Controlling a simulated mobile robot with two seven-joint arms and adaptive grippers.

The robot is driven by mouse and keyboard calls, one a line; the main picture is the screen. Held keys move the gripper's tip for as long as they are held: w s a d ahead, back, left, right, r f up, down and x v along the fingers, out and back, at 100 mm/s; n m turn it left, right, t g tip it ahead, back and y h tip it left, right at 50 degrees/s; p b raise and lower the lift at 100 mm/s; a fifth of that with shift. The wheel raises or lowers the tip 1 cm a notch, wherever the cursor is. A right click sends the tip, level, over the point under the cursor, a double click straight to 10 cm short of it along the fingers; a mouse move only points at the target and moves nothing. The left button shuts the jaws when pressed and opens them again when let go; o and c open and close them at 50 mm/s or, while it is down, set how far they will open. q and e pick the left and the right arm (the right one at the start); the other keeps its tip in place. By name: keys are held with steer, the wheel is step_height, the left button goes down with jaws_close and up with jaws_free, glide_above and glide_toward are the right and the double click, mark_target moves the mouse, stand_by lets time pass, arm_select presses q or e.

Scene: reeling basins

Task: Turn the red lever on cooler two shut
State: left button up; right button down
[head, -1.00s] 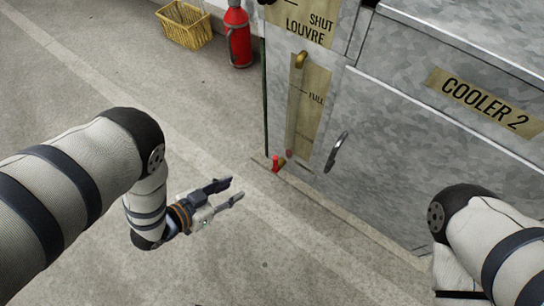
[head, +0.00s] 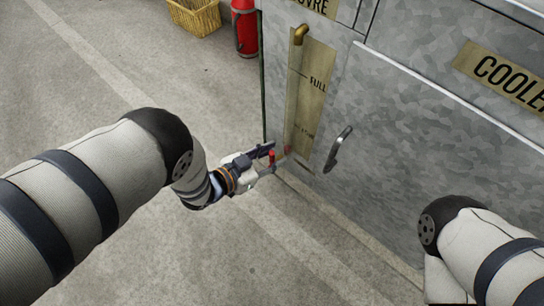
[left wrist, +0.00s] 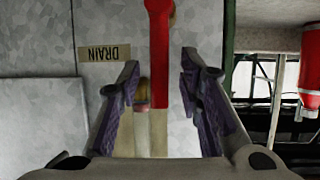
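The red lever (head: 272,158) stands low at the corner of the grey metal cooler two (head: 400,140), by the foot of the sight gauge. My left gripper (head: 269,159) is at the lever, its fingers on either side of it. In the left wrist view the red lever (left wrist: 159,60) hangs from the top between the two open fingers (left wrist: 160,95), with a gap on both sides. The fingers are not closed on it. My right forearm is at the lower right of the head view; its gripper is out of frame.
A sight tube with a FULL label (head: 318,85) rises above the lever. A curved metal handle (head: 338,149) is to its right. A red extinguisher (head: 245,28) and yellow basket (head: 195,16) stand behind; floor at left is clear.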

arm_select(q)
steer(key=shift+w+d, duration=0.1)
jaws_close()
steer(key=shift+s+d+r+m+p, duration=0.1)
steer(key=shift+s+d+m+p, duration=0.25)
steer(key=shift+p, duration=0.55)
steer(key=shift+s+d+f+m+t+y+p, duration=0.2)
steer(key=shift+d+f+m+t+y+p, duration=0.1)
steer(key=shift+m+y+p, duration=0.25)
jaws_free()
arm_select(e)
steer(key=shift+s+d+r, duration=0.15)
steer(key=shift+r, duration=0.6)
